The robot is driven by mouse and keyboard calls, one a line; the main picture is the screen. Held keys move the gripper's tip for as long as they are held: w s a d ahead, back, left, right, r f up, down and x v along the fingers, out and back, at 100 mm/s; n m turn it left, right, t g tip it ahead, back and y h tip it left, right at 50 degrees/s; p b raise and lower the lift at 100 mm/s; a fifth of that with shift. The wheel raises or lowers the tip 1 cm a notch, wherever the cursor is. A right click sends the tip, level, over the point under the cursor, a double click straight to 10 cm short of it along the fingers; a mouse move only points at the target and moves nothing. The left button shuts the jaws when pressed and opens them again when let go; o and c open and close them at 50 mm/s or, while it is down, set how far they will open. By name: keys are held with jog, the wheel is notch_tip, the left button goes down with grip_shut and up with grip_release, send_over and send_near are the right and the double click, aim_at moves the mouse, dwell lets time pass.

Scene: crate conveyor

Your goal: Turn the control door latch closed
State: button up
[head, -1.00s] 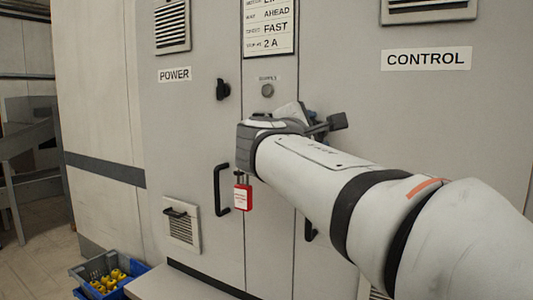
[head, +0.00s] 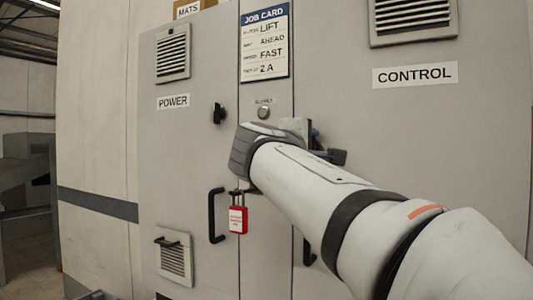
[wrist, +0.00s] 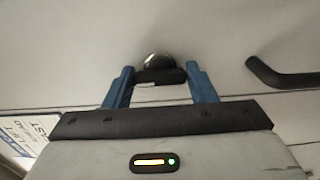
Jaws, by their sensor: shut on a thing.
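The control door latch (wrist: 160,76) is a short black bar below a round metal boss in the wrist view. It lies between the two blue fingers of my gripper (wrist: 161,84), roughly level in that view and about parallel to the door seam. My gripper is shut on it. In the head view, my gripper (head: 318,140) is at the left edge of the control door (head: 420,150), under the CONTROL label (head: 415,75). There my wrist hides the latch, and its exact angle cannot be told.
The power door's black latch (head: 219,113) and handle (head: 215,216) are to the left. A red padlock (head: 238,219) hangs just below my wrist. A job card (head: 265,45) is above. A black door handle (wrist: 285,77) shows at the wrist view's right.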

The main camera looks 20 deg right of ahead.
jog(key=o, duration=1)
jog(key=v, duration=0.7)
jog(key=shift+s+a, duration=0.3)
jog(key=shift+a, duration=0.05)
